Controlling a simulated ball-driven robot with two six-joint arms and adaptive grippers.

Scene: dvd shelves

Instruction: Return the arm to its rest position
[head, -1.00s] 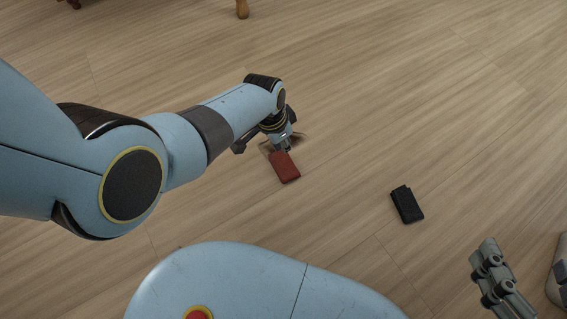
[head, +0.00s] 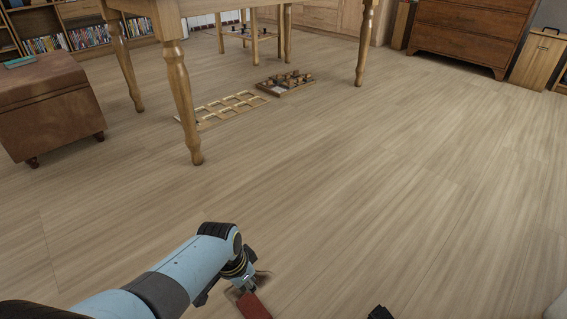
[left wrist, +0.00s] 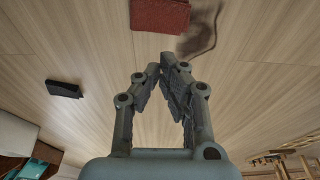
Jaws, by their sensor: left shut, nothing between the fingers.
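My left arm comes in from the bottom left of the head view. Its gripper (head: 245,287) is low over the floor beside a red case (head: 254,306), which is partly cut off by the bottom edge. In the left wrist view the left gripper (left wrist: 163,72) is shut and empty. The red case (left wrist: 160,14) lies on the floor beyond the fingertips, apart from them in that view. My right gripper is outside the present views.
A black case (left wrist: 63,88) lies on the floor; its edge shows in the head view (head: 380,313). Further off are a wooden table (head: 178,85), a brown ottoman (head: 50,110), a lattice frame (head: 222,107) and a tray of small pieces (head: 286,84). The middle floor is clear.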

